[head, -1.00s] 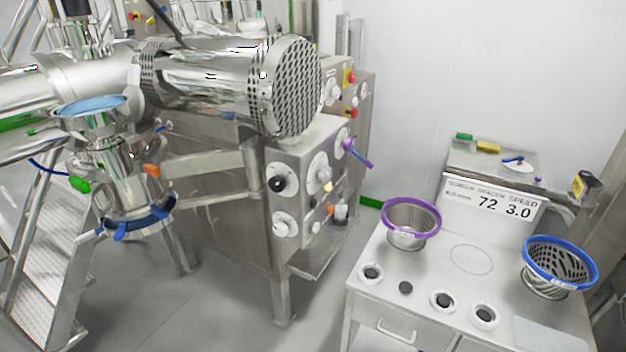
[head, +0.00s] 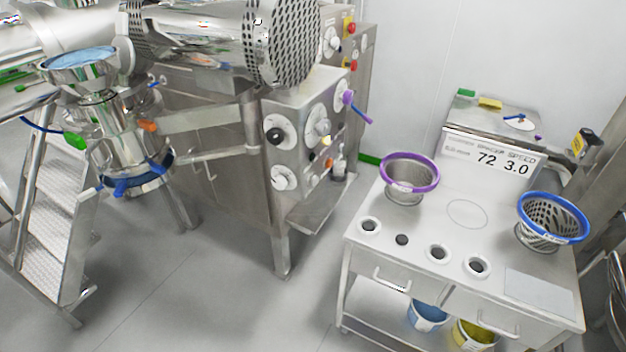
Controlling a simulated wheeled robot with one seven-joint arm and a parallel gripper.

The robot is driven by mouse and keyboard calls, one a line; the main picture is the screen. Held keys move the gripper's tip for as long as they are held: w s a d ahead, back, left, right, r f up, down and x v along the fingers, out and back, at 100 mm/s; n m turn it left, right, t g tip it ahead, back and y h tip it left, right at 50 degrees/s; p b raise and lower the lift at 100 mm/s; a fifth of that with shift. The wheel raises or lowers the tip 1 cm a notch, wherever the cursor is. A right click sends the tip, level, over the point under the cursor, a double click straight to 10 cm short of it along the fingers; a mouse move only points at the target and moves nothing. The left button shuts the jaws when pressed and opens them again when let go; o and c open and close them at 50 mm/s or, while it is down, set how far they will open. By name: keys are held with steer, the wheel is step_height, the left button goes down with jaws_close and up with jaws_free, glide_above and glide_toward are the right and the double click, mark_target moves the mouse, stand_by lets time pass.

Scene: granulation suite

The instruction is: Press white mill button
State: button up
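The mill (head: 285,45), a large shiny metal machine with a perforated round end, stands at upper centre left in the head view. Below its end is a steel control box (head: 300,110) with several round white dials and small buttons. A small pale, cream-white button (head: 326,141) sits low on the box's right-hand face, above an orange one (head: 329,163). Another small pale shape (head: 313,173) shows lower down, too small to tell apart. A purple-handled part (head: 350,98) sticks out to the right. My gripper is not in view.
A white table (head: 445,215) at right holds a purple-rimmed basket (head: 408,180), a blue-rimmed basket (head: 552,220) and a sign reading 72 and 3.0 (head: 490,160). Steel steps (head: 60,215) stand at left. Grey floor (head: 200,290) is clear in front of the mill.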

steer(key=shift+w, duration=0.1)
steer(key=c, duration=0.5)
jaws_close()
stand_by(1.1)
